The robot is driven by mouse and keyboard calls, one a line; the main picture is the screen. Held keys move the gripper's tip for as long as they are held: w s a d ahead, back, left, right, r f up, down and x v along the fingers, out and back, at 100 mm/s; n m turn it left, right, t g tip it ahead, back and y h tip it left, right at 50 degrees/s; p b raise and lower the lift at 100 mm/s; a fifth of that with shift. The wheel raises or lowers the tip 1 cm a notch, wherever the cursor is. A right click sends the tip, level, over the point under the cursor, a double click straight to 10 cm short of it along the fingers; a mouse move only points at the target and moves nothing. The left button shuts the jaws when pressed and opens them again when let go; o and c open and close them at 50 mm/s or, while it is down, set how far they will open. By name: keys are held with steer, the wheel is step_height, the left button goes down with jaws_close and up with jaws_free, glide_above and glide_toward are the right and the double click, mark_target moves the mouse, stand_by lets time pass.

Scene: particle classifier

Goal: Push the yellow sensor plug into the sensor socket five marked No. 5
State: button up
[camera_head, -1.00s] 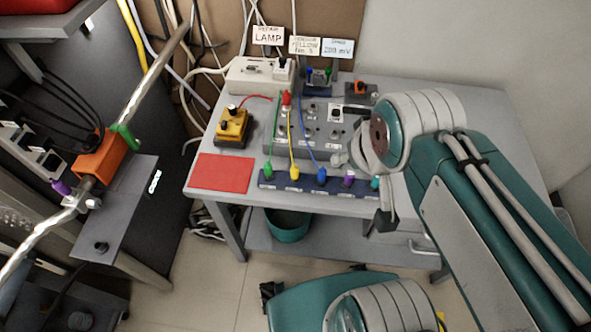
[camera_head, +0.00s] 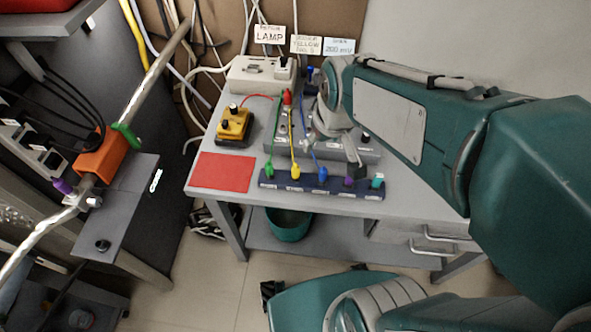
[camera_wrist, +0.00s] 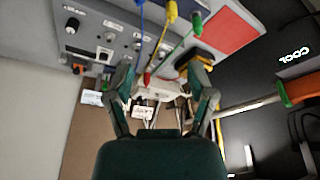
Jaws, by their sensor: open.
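The yellow sensor plug (camera_head: 295,172) sits in the dark blue holder strip (camera_head: 272,183) at the table's front, between a green and a blue plug. It also shows at the top of the wrist view (camera_wrist: 172,11). My open, empty gripper (camera_head: 331,152) is above the grey socket box, right of the yellow plug and apart from it. In the wrist view its fingers (camera_wrist: 163,84) are spread wide. The grey socket box (camera_head: 352,148) is partly hidden by my arm. It shows round sockets in the wrist view (camera_wrist: 98,38), but I cannot read which is No. 5.
Green, blue, purple and teal plugs stand in the same strip. Cables run back across the box, near a red plug (camera_head: 287,97). A yellow box (camera_head: 233,124) and a red mat (camera_head: 226,172) lie to the left. A white device (camera_head: 262,75) stands behind.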

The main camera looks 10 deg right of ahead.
mark_target(296, 167)
steer(key=w+a+f, duration=0.1)
steer(key=w+f, duration=0.1)
steer(key=f, duration=0.4)
steer(key=w+a+f+n+g, duration=0.1)
steer(key=w+f, duration=0.2)
steer(key=f, duration=0.4)
steer(key=w+a+f+n+g, duration=0.1)
steer(key=w+f, duration=0.1)
steer(key=f, duration=0.5)
steer(key=shift+w+a, duration=0.15)
steer(key=shift+a, duration=0.25)
jaws_close()
